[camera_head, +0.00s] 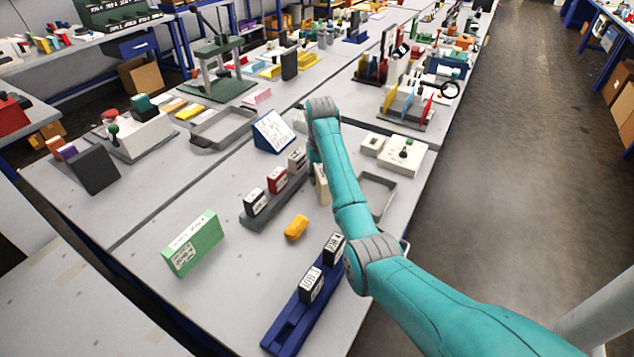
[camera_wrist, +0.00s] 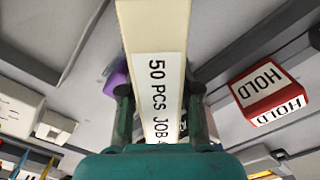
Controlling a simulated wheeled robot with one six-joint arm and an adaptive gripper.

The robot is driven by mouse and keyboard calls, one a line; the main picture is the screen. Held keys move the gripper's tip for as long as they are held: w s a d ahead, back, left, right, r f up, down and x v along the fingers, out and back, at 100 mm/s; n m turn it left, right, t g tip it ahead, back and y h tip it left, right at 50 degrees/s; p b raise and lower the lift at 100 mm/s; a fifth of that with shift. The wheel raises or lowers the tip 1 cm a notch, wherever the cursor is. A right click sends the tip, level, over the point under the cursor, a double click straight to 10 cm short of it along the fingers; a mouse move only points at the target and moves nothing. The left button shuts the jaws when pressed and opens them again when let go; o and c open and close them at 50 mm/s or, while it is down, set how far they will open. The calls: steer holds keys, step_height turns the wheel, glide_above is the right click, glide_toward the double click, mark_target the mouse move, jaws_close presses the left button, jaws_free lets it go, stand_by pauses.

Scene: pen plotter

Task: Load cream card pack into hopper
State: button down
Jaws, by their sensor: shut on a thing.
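The cream card pack (camera_wrist: 155,40) fills the middle of the wrist view, with a white label reading "50 PCS JOB" and a last character cut off. My gripper (camera_wrist: 160,92) is shut on it, one finger on each side. In the head view the pack (camera_head: 322,188) shows beside my teal arm, upright and partly covered by it, right of the grey rack; the fingers are hidden there. A white unit with a dark knob (camera_head: 402,156) and an open grey tray (camera_head: 390,182) lie to its right. I cannot tell which thing is the hopper.
A grey rack (camera_head: 262,220) holds black, red and grey blocks; the red HOLD block (camera_wrist: 268,95) is close right of the pack. A blue rack (camera_head: 290,325), an orange piece (camera_head: 296,228), a green box (camera_head: 190,243) and a blue-framed sign (camera_head: 272,131) stand around. The front-left table is clear.

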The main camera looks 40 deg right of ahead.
steer(key=shift+f, duration=1.55)
steer(key=shift+f, duration=0.15)
steer(key=c, duration=0.8)
jaws_free()
